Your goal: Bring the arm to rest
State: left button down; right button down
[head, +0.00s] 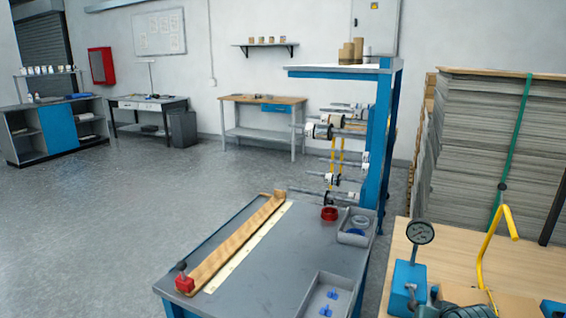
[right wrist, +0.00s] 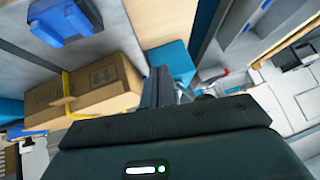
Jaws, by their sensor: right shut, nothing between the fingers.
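My right gripper (right wrist: 160,82) shows in the right wrist view as dark narrow fingers beyond a dark housing with a small green light. Its fingers are together and hold nothing. Beyond it in that view are a cardboard box (right wrist: 95,85) with a yellow strap and a blue block-like thing (right wrist: 170,62). I cannot tell how far these are from the fingers. Neither gripper shows in the head view, and my left gripper is in no view.
A grey bench (head: 270,255) holds a wooden strip (head: 235,245), a red ring (head: 329,214) and grey trays (head: 325,300). A blue rack (head: 378,150) carries rolls on rods. At right, a wooden table (head: 450,262) bears a gauge (head: 420,233); stacked sheets (head: 480,140) stand behind. Open floor (head: 110,210) lies left.

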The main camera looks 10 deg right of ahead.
jog(key=s+a+f+n+g+y, duration=0.15)
jog(key=s+a+n, duration=0.25)
jog(key=s+a, duration=0.6)
jog(key=s+a+f+n+g+y, duration=0.1)
jog(key=s+a+f+n+g, duration=0.4)
jog(key=s, duration=0.9)
jog(key=w+a+f+t+y, duration=0.2)
jog(key=w+a+f+t, duration=0.3)
jog(key=t, duration=0.4)
jog(key=shift+w+a+f, duration=0.2)
jog(key=shift+a+f, duration=0.4)
jog(key=shift+a, duration=0.05)
